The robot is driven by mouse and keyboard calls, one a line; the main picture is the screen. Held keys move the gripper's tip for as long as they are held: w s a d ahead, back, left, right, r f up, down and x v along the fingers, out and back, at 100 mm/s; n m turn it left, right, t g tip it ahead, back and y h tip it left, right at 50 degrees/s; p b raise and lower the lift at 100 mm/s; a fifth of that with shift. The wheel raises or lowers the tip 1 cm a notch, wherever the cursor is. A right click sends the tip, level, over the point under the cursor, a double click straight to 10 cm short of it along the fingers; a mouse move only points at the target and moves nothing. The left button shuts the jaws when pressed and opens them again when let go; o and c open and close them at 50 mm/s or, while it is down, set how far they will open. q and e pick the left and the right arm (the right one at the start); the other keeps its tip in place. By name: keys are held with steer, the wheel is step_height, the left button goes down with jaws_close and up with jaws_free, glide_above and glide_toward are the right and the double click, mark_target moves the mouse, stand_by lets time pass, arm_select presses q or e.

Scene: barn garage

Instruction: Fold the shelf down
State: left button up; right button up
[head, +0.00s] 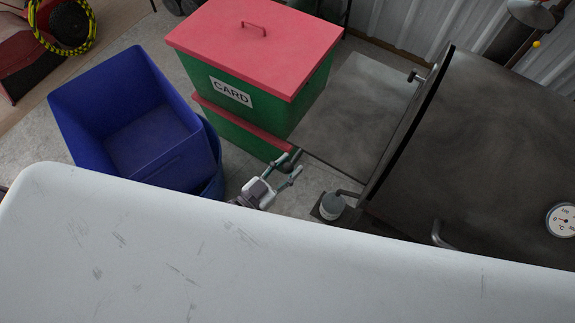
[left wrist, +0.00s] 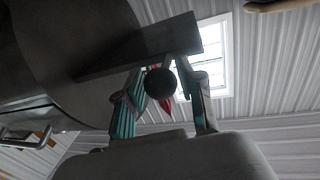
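The grey metal shelf (head: 352,112) sticks out level from the left side of the dark barrel grill (head: 480,155). Its dark underside (left wrist: 145,50) shows overhead in the left wrist view. My left gripper (head: 288,164) is at the shelf's near left corner, below its level. Its fingers are apart, with a dark round ball (left wrist: 160,82) seen between them in the left wrist view. I cannot tell whether the fingers touch the ball. My left arm is hidden behind a pale surface in the foreground. My right gripper is not in view.
A green crate with a red lid (head: 255,40), labelled CARD, is stacked on another just left of the shelf. An open blue bin (head: 135,115) stands further left. A small grey canister (head: 332,206) is close to the right of my gripper. Corrugated wall lies behind.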

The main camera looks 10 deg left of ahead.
arm_select(q)
steer(key=c, duration=0.5)
jaws_close()
steer(key=shift+s+f+b, duration=0.1)
steer(key=shift+f+b, duration=0.45)
steer(key=shift+f, duration=0.05)
steer(key=s+d+f+n+t+b, duration=0.1)
steer(key=d+f+n+b, duration=0.2)
steer(key=f+n+b, duration=0.4)
steer(key=shift+f+b, duration=1.55)
steer(key=shift+f, duration=0.1)
steer(key=shift+s, duration=0.1)
steer(key=o, duration=0.9)
jaws_free()
steer(key=shift+o, duration=0.8)
steer(key=shift+r, duration=0.15)
